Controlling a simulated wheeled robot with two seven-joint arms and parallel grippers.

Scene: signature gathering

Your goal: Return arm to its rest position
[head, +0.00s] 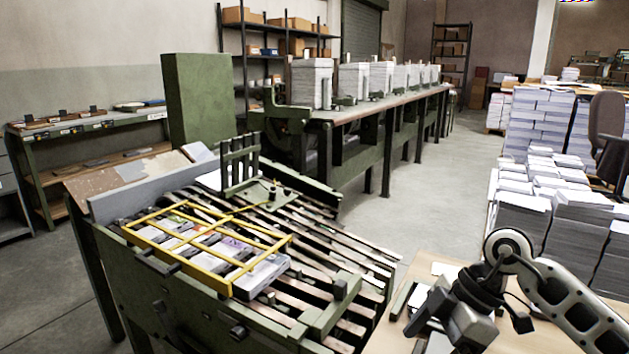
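My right arm (571,305) comes in from the lower right and bends at a dark wrist joint. My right gripper (438,312) points down and left over a light wooden tabletop (388,336). Its fingers are small and partly hidden by the wrist, so I cannot tell if they are open or shut. I see nothing clearly held in it. My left arm and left gripper are not in view.
A green gathering machine (180,298) with slats stands left of my arm, with a yellow frame (208,224) over printed stacks. Paper stacks (523,217) stand behind my arm at right. A long table (375,110) with stacks is behind. Floor (430,200) between is clear.

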